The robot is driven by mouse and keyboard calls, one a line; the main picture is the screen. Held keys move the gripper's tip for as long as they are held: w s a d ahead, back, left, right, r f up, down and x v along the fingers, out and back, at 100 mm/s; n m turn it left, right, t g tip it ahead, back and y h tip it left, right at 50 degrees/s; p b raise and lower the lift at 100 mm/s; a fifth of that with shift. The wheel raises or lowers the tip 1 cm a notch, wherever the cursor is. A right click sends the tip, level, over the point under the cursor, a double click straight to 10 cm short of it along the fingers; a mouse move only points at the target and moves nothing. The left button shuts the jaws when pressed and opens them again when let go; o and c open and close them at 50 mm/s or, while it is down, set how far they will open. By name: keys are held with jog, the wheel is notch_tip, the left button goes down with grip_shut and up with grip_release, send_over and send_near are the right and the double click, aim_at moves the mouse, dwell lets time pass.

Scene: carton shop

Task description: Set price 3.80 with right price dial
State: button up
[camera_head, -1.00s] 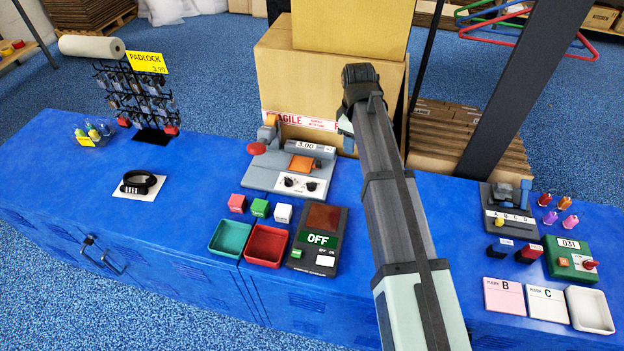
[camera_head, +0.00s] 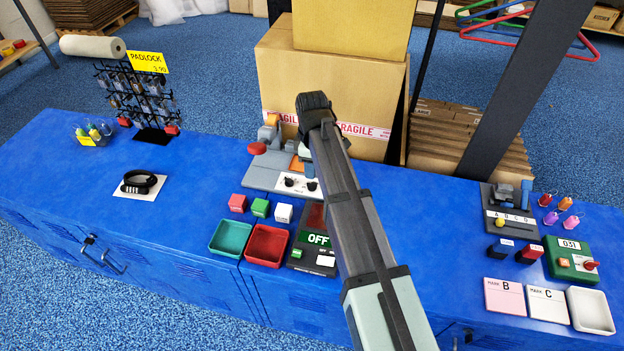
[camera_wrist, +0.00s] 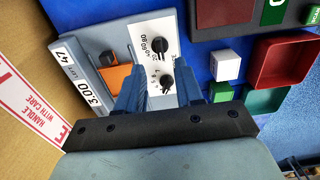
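The grey price machine (camera_head: 262,178) stands at the back of the blue bench. Its display (camera_wrist: 95,92) reads 3.00 in the wrist view. Its white panel carries two black dials. The right price dial (camera_head: 311,186) also shows in the wrist view (camera_wrist: 160,45), as the upper dial, with marks such as 40 and 80 beside it. The left dial (camera_head: 289,182) is the lower one in the wrist view (camera_wrist: 167,82). My gripper (camera_wrist: 163,72) is open and empty. Its blue fingers flank the left dial in the picture, and the right dial appears beyond the tips. Contact is not visible.
Red, green and white blocks (camera_head: 283,213), a teal tray (camera_head: 230,238) and a red tray (camera_head: 266,245) lie in front. The OFF box (camera_head: 313,239) is partly behind my arm. Large cartons (camera_head: 360,85) stand close behind the machine.

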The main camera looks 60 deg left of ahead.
aim_at(312, 183)
jog(key=shift+f, duration=3.15)
jog(key=shift+c, duration=0.4)
grip_shut()
